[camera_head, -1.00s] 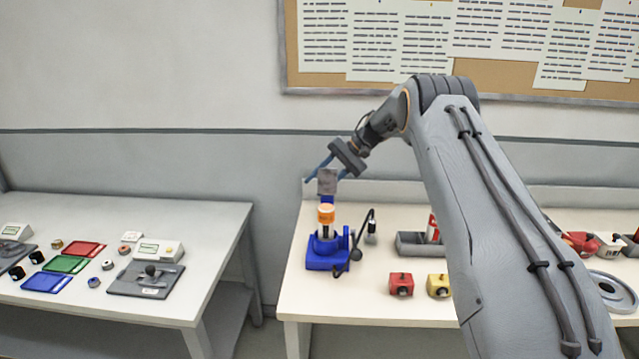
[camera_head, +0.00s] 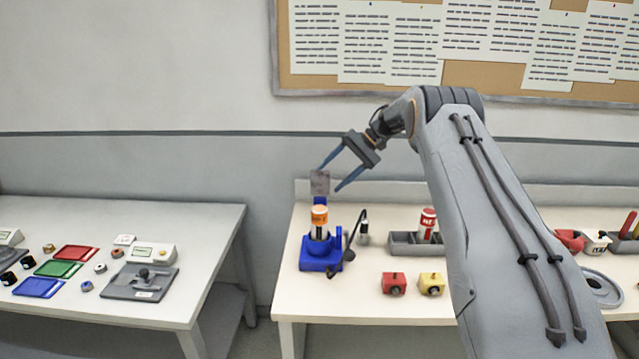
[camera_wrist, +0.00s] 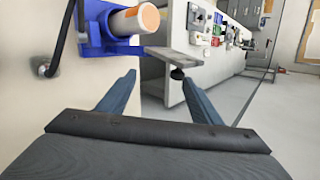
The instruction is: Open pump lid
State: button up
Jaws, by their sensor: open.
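The pump is a blue unit (camera_head: 318,262) on the right-hand table, holding a white cylinder with an orange top (camera_head: 319,216). Its grey plate-like lid (camera_head: 319,183) stands raised above and behind the cylinder, so the lid is open. My gripper (camera_head: 328,179) is open, its two blue fingers spread near the lid; whether they touch it cannot be told from the head view. In the wrist view the lid (camera_wrist: 170,58) shows edge-on beyond the fingertips, with a black knob close to the right finger. The blue pump body (camera_wrist: 95,38) is at the upper left.
A dark hose (camera_head: 350,243) stands beside the pump. A grey tray (camera_head: 402,243) with a red can, and red (camera_head: 393,284) and yellow (camera_head: 431,284) blocks, lie to the right. The left table (camera_head: 120,211) holds coloured trays and devices. A wall is behind.

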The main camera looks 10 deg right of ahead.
jog(key=d, duration=0.2)
jog(key=d+b, duration=0.1)
jog(key=d, duration=0.1)
jog(key=d+f, duration=0.1)
jog(key=d, duration=0.2)
jog(key=shift+s+d+b, duration=0.1)
jog(key=shift+s+b, duration=0.15)
jog(key=shift+b, duration=0.15)
jog(key=shift+c, duration=0.7)
jog(key=shift+r, duration=0.15)
jog(key=shift+d, duration=0.15)
jog(key=shift+r, duration=0.15)
